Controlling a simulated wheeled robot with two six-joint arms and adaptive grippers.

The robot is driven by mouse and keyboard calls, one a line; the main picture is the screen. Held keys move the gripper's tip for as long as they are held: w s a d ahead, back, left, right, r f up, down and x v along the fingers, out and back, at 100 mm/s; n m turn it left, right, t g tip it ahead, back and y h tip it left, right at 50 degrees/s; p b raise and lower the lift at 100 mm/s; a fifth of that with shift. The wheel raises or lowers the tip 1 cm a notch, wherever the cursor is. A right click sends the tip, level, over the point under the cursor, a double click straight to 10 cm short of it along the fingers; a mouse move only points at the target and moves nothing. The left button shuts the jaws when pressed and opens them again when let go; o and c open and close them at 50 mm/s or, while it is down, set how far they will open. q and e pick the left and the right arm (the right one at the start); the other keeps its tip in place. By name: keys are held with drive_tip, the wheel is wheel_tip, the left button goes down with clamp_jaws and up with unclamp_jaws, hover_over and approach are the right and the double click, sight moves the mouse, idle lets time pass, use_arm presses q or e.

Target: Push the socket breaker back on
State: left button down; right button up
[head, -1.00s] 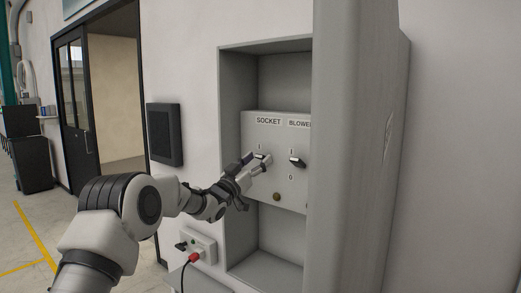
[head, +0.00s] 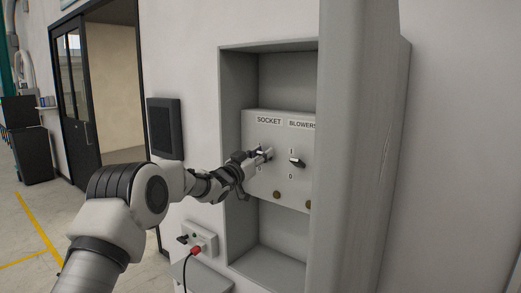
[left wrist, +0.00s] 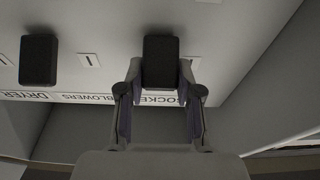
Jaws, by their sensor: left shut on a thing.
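The breaker panel (head: 262,183) sits in a grey wall recess, with SOCKET and BLOWERS labels readable in the head view. The blowers breaker (head: 297,162) is a dark lever just to the right, between marks I and 0. My right gripper is not in view.
Brown round knobs (head: 277,195) are low on the panel. A socket box (head: 203,238) with a red plug (head: 196,250) is below left. A dark wall box (head: 164,128) hangs left.

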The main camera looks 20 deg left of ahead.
use_arm(q)
drive_tip(key=c, duration=0.8)
unclamp_jaws()
drive_tip(key=shift+o, duration=0.2)
drive_tip(key=v, duration=1.1)
drive_tip(key=shift+s, duration=0.4)
drive_tip(key=shift+a, duration=0.1)
